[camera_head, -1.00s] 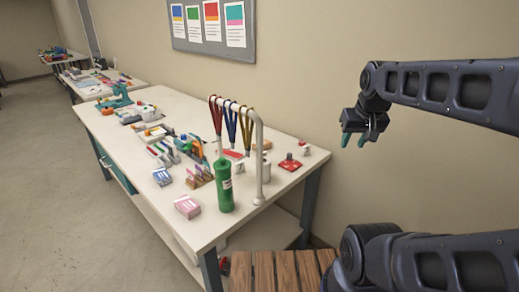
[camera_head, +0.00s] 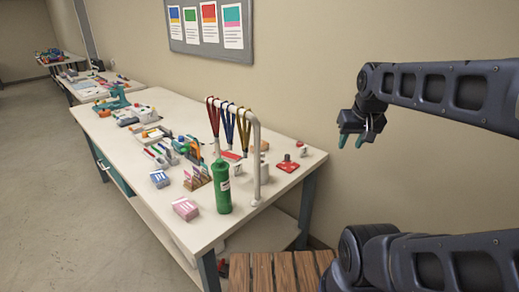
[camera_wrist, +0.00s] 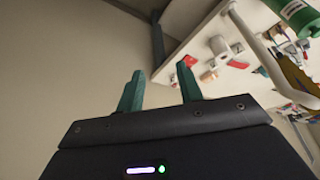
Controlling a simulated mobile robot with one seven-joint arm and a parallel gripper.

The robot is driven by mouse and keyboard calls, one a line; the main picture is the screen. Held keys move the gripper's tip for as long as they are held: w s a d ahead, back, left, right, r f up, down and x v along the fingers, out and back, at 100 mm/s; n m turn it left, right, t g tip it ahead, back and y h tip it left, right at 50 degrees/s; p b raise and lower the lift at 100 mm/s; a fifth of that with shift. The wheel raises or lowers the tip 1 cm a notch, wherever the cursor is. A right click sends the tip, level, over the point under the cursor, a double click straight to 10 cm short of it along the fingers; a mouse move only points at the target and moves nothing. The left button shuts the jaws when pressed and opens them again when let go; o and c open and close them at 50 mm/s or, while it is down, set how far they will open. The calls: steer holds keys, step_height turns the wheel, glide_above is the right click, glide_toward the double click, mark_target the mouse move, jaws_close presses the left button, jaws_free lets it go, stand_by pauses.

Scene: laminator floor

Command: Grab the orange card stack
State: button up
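I cannot clearly make out an orange card stack. A pink-and-white card stack (camera_head: 186,208) and a blue-and-white card stack (camera_head: 160,178) lie near the table's front edge. A small tan-orange item (camera_head: 262,146) sits behind the white stand, too small to identify. My gripper (camera_head: 356,138) is in the air to the right of the table, apart from everything on it. In the wrist view its green fingers (camera_wrist: 160,90) are spread with nothing between them, so it is open and empty.
The white table (camera_head: 232,234) carries a green bottle (camera_head: 223,188), a white stand (camera_head: 257,165) with hanging lanyards, a red item (camera_head: 287,163) and several small tools. A slatted wooden surface (camera_head: 280,270) is at the bottom. Open floor (camera_head: 60,200) lies to the left.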

steer(key=shift+o, duration=0.4)
steer(key=o, duration=0.9)
